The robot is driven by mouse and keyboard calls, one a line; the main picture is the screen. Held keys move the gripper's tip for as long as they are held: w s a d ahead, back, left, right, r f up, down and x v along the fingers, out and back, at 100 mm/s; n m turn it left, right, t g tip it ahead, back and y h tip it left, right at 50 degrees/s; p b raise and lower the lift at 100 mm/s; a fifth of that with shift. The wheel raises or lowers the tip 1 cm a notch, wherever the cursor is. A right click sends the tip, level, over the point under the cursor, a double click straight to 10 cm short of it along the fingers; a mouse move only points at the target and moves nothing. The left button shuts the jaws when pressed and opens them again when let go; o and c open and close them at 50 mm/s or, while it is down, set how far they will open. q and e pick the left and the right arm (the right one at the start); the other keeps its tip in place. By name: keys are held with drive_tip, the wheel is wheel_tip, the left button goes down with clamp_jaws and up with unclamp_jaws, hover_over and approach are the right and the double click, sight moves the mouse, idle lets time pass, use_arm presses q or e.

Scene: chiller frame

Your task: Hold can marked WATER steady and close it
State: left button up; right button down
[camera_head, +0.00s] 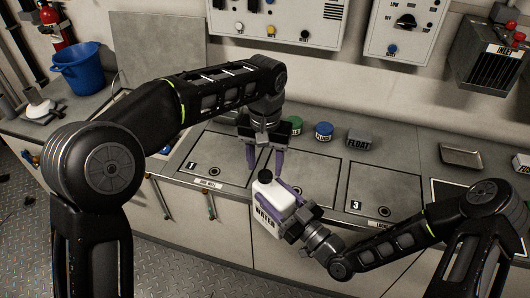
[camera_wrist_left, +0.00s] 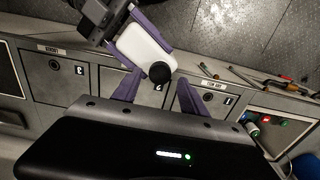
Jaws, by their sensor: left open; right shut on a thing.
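The white can marked WATER (camera_head: 263,207) stands out over the front edge of the counter, tilted in the head view. Its black cap (camera_head: 265,175) sits at the top of the can; whether it is fully tight cannot be told. My right gripper (camera_head: 283,200) is shut on the can's body from the right side. My left gripper (camera_head: 264,166) is open, pointing down, with its purple fingers just above and either side of the cap. In the left wrist view the cap (camera_wrist_left: 159,74) shows between the two open fingers, on the can (camera_wrist_left: 141,48).
Behind, on the counter, stand a green round container (camera_head: 295,125), a blue one (camera_head: 323,129) and a grey FLOAT block (camera_head: 360,140). A metal tray (camera_head: 463,155) lies at right. Numbered lids (camera_head: 385,187) in the counter top are clear. Tools hang on the front.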

use_arm(q)
drive_tip(key=shift+f, duration=1.4)
clamp_jaws()
drive_tip(key=shift+o, duration=0.8)
unclamp_jaws()
drive_tip(key=shift+r, duration=3.8)
drive_tip(key=shift+w+f, duration=0.1)
